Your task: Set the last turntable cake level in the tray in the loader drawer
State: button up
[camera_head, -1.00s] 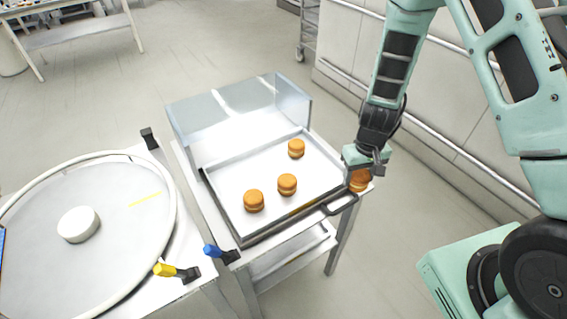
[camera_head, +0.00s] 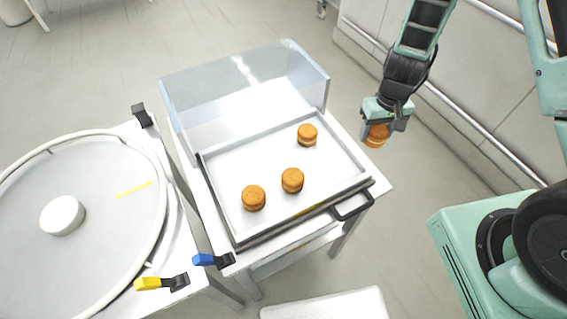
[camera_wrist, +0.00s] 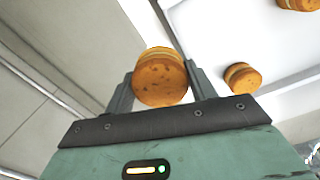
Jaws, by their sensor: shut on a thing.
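My gripper (camera_head: 378,122) is shut on an orange-brown filled cake (camera_head: 377,135), held in the air to the right of the loader drawer's tray. In the wrist view the held cake (camera_wrist: 160,77) sits between the two fingers, its round face towards the camera. The tray (camera_head: 325,184) is a pale shallow pan in the drawer, with three similar cakes standing level in it: one at the back right (camera_head: 307,135), one in the middle (camera_head: 292,180) and one at the front left (camera_head: 254,198). The turntable (camera_head: 110,225) at left bears no cake.
A clear guard (camera_head: 240,90) stands along the tray's back edge. A black handle (camera_head: 352,206) juts from the drawer's front. A white hub (camera_head: 62,215) stands on the turntable. Blue (camera_head: 204,260) and yellow (camera_head: 148,284) levers lie near the front. The tray's right part is free.

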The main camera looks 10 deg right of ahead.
jog(key=shift+w+f+b, duration=0.15)
jog(key=shift+f+b, duration=0.3)
jog(key=shift+b, duration=0.25)
jog(key=shift+a+f+b, duration=0.2)
jog(key=shift+f+b, duration=0.1)
jog(key=shift+b, duration=0.8)
jog(key=a+m+b, duration=0.5)
jog(key=a+b, duration=0.1)
jog(key=b, duration=0.1)
jog(key=r+m+b, duration=0.2)
jog(key=m+b, duration=0.2)
jog(key=m, duration=0.4)
send_over(327, 168)
notch_tip(327, 168, down, 9)
jog(key=shift+f+b, duration=0.1)
jog(key=shift+b, duration=0.65)
jog(key=shift+f, duration=0.15)
jog(key=o, duration=0.7)
